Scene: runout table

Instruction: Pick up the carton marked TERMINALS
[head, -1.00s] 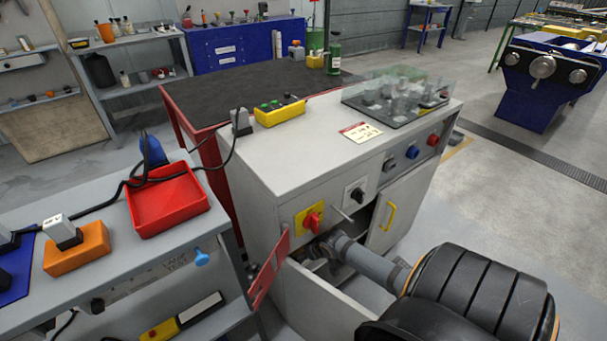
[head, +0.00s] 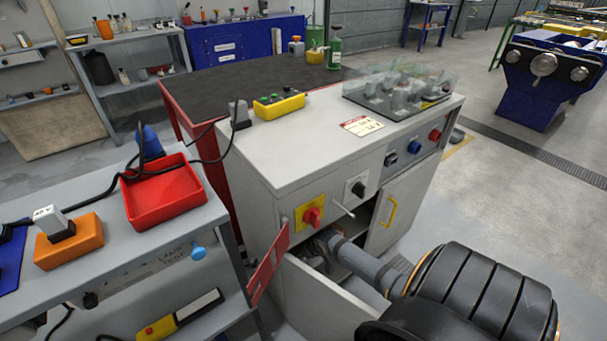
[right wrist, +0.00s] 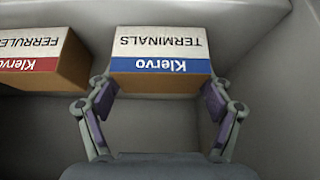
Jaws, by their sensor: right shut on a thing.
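The carton marked TERMINALS (right wrist: 160,65) shows in the right wrist view, brown with a white top and a blue Klervo band, its lettering upside down. My right gripper (right wrist: 158,90) has a finger on each side of its near end and is shut on it. The carton stands inside a grey compartment. In the head view my right arm reaches into the opening of the grey cabinet (head: 262,165), and the carton is hidden there. My left gripper is not in view.
A red-banded FERRULES carton (right wrist: 40,60) stands just left of the held carton. Compartment walls are close on the right. In the head view a red flap (head: 268,264) and an open grey door (head: 400,207) flank the opening. A red tray (head: 163,195) sits on the left bench.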

